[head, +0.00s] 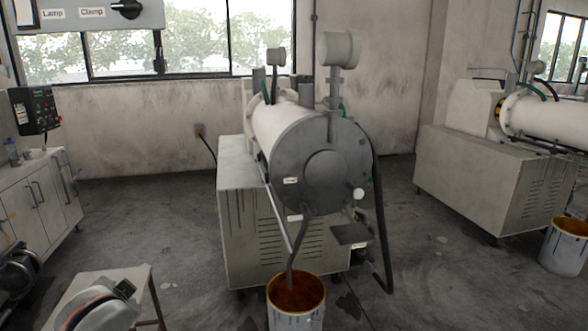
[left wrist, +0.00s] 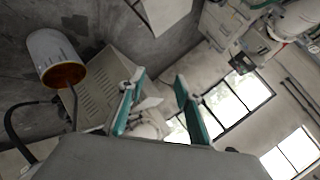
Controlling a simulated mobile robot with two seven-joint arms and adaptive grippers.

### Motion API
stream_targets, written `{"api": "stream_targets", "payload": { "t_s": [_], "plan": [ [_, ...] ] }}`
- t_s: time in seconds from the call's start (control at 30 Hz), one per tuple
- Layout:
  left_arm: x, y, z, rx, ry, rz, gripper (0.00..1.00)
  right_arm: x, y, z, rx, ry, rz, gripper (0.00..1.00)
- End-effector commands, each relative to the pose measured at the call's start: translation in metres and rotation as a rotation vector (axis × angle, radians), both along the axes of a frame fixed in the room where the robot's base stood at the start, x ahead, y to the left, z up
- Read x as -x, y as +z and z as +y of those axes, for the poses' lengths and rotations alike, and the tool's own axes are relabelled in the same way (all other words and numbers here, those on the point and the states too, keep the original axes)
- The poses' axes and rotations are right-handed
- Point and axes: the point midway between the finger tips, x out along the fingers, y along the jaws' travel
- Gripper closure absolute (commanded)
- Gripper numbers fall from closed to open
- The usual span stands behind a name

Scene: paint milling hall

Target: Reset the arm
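My left gripper (left wrist: 159,80) shows only in the left wrist view. Its two teal-padded fingers stand wide apart, with nothing between them. A bead mill, a grey-white horizontal drum (head: 315,165) on a boxy cabinet (head: 245,225), stands in the middle of the head view. The left wrist view is strongly tilted; behind and beside the fingers it shows a vented cabinet (left wrist: 98,90), windows and wall. Neither gripper shows in the head view, and my right gripper is in no view.
A bucket of orange-brown paint (head: 297,312) stands below the mill's spout; a bucket (left wrist: 50,48) also shows in the left wrist view. A second mill (head: 495,170) and bucket (head: 565,245) stand at right. A small table (head: 145,285) is at lower left. Floor between the mills is open.

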Motion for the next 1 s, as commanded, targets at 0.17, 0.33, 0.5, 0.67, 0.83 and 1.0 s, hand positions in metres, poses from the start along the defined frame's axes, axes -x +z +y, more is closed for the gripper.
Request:
{"api": "stream_targets", "payload": {
  "t_s": [0.17, 0.33, 0.5, 0.67, 0.83, 1.0],
  "plan": [
    [0.063, -0.074, -0.002, -0.013, -0.014, 0.095, 0.66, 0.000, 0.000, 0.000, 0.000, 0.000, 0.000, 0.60],
    [0.126, -0.125, -0.007, -0.017, -0.037, 0.177, 0.66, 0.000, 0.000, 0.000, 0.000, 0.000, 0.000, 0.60],
    [0.177, -0.155, -0.012, -0.012, -0.059, 0.238, 0.66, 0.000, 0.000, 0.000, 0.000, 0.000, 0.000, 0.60],
    [0.217, -0.174, -0.018, -0.006, -0.078, 0.287, 0.66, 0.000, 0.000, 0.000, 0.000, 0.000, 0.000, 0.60],
    [0.234, -0.195, -0.032, 0.039, -0.111, 0.292, 0.66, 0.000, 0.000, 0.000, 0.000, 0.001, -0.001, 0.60],
    [0.221, -0.228, -0.066, 0.158, -0.169, 0.230, 0.66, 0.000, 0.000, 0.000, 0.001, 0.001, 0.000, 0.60]
  ]
}}
